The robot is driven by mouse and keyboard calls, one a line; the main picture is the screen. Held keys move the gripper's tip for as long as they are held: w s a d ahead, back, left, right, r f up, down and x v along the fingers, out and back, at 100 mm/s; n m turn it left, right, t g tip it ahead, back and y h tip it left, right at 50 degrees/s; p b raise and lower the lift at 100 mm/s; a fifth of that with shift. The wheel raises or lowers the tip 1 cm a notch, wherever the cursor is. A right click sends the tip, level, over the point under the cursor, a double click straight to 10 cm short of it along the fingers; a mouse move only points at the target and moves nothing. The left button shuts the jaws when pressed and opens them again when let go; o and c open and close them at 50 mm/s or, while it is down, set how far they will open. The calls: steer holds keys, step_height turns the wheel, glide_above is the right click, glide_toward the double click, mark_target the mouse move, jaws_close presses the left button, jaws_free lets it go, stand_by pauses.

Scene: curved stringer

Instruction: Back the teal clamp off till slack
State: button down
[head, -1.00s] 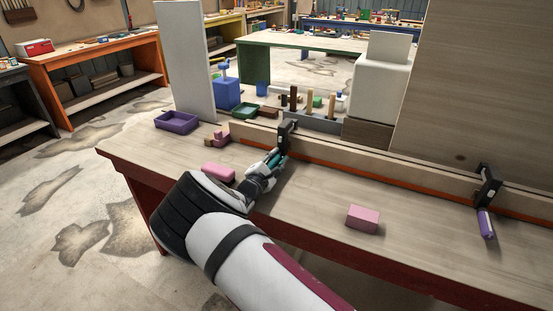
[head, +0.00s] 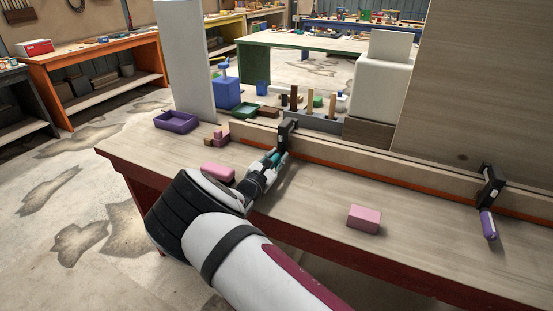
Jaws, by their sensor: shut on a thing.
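The teal clamp (head: 287,131) has a black head that sits over the wooden stringer (head: 340,157) at its left part. Its teal handle (head: 272,158) slants down toward me and is partly hidden by my fingers. My gripper (head: 270,165) is shut on that handle. Whether the clamp's pad presses on the wood is too small to tell. A second clamp with a purple handle (head: 488,224) sits on the stringer at the right, apart from my gripper.
A pink block (head: 218,172) lies just left of my gripper, and another pink block (head: 364,218) lies to its right on the bench (head: 310,215). A purple tray (head: 176,122) stands at the far left end. A tall board (head: 475,90) stands behind the stringer at right.

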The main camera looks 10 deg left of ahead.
steer(key=shift+n, duration=1.2)
steer(key=c, duration=1.3)
jaws_free()
steer(key=shift+c, duration=0.2)
steer(key=v, duration=1.2)
